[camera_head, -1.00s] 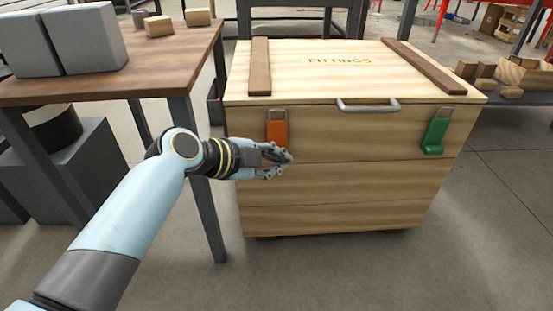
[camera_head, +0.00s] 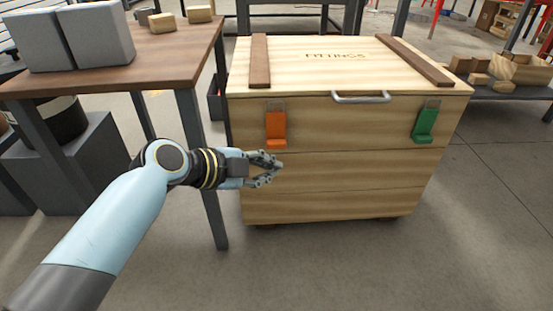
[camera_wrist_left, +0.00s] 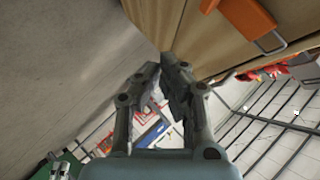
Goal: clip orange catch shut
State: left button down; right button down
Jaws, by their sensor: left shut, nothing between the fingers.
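The orange catch (camera_head: 275,125) is on the upper left of the front face of the wooden crate (camera_head: 330,170). Its body hangs down the front, with a grey metal piece above it and a foot jutting out at its lower end. In the left wrist view the catch (camera_wrist_left: 250,17) shows at the top right with a metal loop by its end. My left gripper (camera_head: 278,170) is shut and empty, just below the catch and apart from it, close to the crate front. Its fingers (camera_wrist_left: 160,68) show in the wrist view. My right gripper is not in view.
A green catch (camera_head: 425,125) is on the right of the crate front, and a metal handle (camera_head: 361,98) is between the catches. A wooden table (camera_head: 165,62) with grey blocks (camera_head: 97,35) stands at left, its leg near my forearm. Floor in front is clear.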

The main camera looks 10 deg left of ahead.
pick_arm(q)
jog(key=s+a+p, duration=0.1)
jog(key=s+a, duration=0.2)
jog(key=s, duration=0.3)
jog(key=shift+s+r, duration=0.15)
jog(key=shift+a, duration=0.1)
